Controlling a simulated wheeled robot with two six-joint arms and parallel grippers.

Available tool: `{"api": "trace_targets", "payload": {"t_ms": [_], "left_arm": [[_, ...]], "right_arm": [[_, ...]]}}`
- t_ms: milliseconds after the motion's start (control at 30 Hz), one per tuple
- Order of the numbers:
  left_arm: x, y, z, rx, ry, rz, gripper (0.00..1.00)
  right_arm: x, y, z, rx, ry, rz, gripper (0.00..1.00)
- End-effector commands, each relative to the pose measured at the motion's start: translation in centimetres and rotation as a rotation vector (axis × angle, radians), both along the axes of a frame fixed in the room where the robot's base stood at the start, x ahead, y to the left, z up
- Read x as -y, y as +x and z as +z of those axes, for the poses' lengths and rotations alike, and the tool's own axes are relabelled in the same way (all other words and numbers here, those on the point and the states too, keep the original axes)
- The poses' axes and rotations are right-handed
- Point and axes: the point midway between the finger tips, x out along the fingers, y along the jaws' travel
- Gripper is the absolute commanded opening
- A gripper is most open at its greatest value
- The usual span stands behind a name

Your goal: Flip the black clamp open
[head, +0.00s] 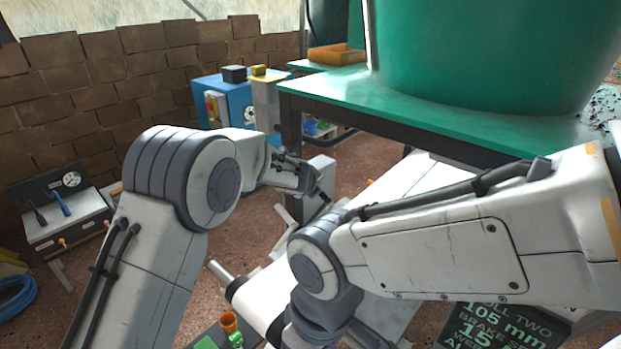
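My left arm comes in from the lower left. Its gripper (322,190) is small and dark at the end of the wrist, in front of a grey box-like part (318,170) below the green table. I cannot tell whether its fingers are open or shut. I cannot make out the black clamp for certain; the dark shapes by the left wrist blend together. My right arm crosses the lower right and bends downward at a grey joint near the bottom middle. The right gripper is not in view.
A green table (345,92) carries a large green tub (490,50). A blue box (232,100) with black and yellow blocks stands behind my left arm. A grey tool box (70,222) is at left. A white machine part (262,292) and an orange cup (229,322) are low in front.

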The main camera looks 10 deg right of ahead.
Motion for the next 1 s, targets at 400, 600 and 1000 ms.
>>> {"api": "trace_targets", "payload": {"t_ms": [400,600,1000], "left_arm": [[0.13,0.27,0.16,-0.014,-0.015,-0.003,0.0],[0.06,0.32,0.19,-0.013,-0.015,-0.001,0.0],[0.08,0.17,0.13,-0.014,-0.013,-0.003,0.51]], "right_arm": [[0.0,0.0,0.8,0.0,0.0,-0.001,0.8],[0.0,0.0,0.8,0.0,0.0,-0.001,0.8],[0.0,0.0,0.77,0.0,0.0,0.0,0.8]]}}
